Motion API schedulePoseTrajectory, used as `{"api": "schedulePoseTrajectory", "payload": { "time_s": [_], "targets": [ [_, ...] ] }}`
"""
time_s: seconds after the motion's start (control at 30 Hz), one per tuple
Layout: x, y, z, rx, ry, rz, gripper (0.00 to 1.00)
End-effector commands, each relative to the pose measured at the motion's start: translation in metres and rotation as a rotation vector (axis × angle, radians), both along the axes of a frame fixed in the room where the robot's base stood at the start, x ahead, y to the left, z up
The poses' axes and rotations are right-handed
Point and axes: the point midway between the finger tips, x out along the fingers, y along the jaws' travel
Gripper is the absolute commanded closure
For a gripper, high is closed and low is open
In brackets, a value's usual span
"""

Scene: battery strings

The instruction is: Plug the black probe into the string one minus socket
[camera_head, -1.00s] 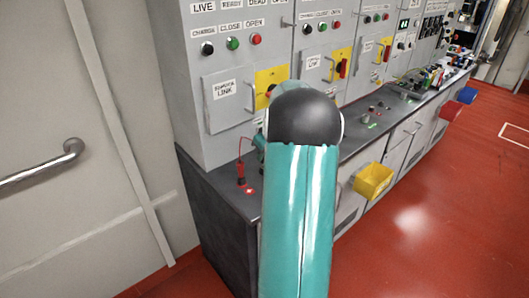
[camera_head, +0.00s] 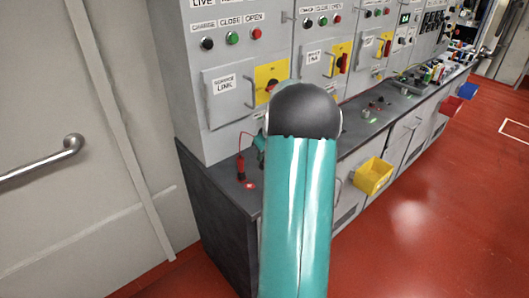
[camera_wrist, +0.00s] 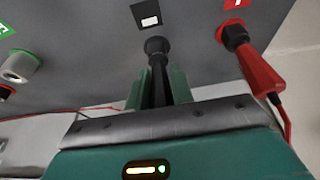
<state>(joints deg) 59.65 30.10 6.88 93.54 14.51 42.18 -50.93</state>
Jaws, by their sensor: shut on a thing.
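In the wrist view my gripper (camera_wrist: 160,78) is shut on the black probe (camera_wrist: 158,92), which lies upright between its two green fingers. The probe's far end meets a round black socket (camera_wrist: 155,45) below a black label with a white mark (camera_wrist: 148,15); how deep it sits cannot be told. To the right, a red probe (camera_wrist: 258,70) stands in a socket beside a red label (camera_wrist: 235,4). In the head view the red probe (camera_head: 241,167) stands on the dark counter.
Grey cabinets (camera_head: 225,95) with buttons and yellow switch plates rise behind the counter (camera_head: 225,190). A red lead runs from the red probe. At left in the wrist view is a grey socket (camera_wrist: 20,65) by a green label. A yellow bin (camera_head: 373,178) hangs on the front.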

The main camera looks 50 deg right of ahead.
Motion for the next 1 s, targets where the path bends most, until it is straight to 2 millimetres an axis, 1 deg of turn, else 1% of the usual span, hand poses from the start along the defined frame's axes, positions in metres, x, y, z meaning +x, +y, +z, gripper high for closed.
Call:
{"api": "schedulePoseTrajectory", "payload": {
  "time_s": [0.07,0.1,0.17,0.2,0.23,0.5,0.57,0.67,0.77,1.0],
  "targets": [
    [0.000,0.000,-0.002,0.000,0.000,0.000,1.00],
    [0.000,0.000,-0.002,0.000,0.000,0.000,0.73],
    [0.000,0.000,-0.002,0.000,0.000,0.000,0.61],
    [0.000,0.000,-0.002,0.000,0.000,0.000,0.53],
    [0.000,0.000,-0.002,0.000,0.000,0.000,0.51],
    [0.000,0.000,-0.001,0.000,0.000,0.000,0.51],
    [-0.001,0.000,0.001,-0.001,-0.001,0.000,0.51],
    [-0.004,0.000,0.011,-0.003,-0.001,-0.001,0.51],
    [-0.010,0.001,0.027,-0.004,-0.002,-0.001,0.51],
    [-0.027,0.006,0.077,-0.003,-0.002,-0.001,0.51]
  ]
}}
